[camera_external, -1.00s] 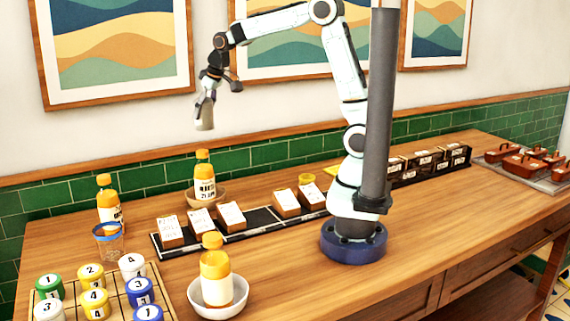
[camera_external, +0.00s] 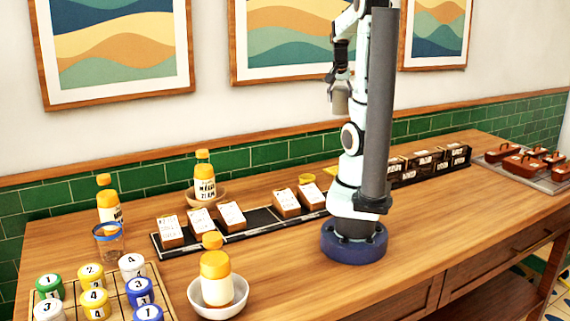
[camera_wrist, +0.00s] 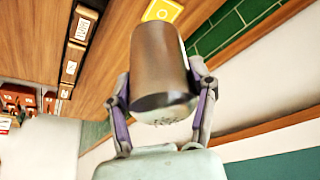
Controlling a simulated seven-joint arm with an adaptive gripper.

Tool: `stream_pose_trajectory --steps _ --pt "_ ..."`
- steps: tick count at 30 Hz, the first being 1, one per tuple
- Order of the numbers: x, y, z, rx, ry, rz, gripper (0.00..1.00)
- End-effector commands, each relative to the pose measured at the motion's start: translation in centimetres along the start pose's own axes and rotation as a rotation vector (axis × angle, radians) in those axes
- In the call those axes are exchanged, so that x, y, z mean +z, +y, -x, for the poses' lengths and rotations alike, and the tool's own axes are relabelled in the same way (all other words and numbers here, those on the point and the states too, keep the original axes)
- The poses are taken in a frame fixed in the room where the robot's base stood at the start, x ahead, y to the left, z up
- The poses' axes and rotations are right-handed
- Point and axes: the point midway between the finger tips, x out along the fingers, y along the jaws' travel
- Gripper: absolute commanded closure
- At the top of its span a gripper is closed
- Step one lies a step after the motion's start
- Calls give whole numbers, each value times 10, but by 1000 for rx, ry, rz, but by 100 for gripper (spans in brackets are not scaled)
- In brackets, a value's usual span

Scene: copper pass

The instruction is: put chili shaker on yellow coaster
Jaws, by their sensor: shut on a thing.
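My gripper (camera_external: 338,84) is raised high in the external view, in front of the wall and just left of the dark column. It is shut on a grey metal shaker (camera_external: 341,100), which hangs well above the table. In the wrist view the shaker (camera_wrist: 160,55) is a smooth tapered cylinder between the two fingers; no label shows on it. The yellow coaster (camera_wrist: 162,10) lies on the table beyond the shaker in the wrist view, partly cut off by the top edge. In the external view the coaster (camera_external: 331,171) is mostly hidden behind my arm.
A small yellow cup (camera_external: 307,176) and a black rack with label-topped boxes (camera_external: 262,219) stand left of my arm. Dark labelled boxes (camera_external: 428,162) stand to the right. Bottles, bowls and numbered jars (camera_external: 95,303) fill the left end. The front middle of the table is clear.

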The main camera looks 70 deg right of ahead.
Motion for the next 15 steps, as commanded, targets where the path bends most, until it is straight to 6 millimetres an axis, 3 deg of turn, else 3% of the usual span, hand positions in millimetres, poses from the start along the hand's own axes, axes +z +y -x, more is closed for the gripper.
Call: stream_pose_trajectory --steps 4,15 --pt "2 26 -1 31 0 -85 83" --pt "34 23 -75 31 -9 -71 83"
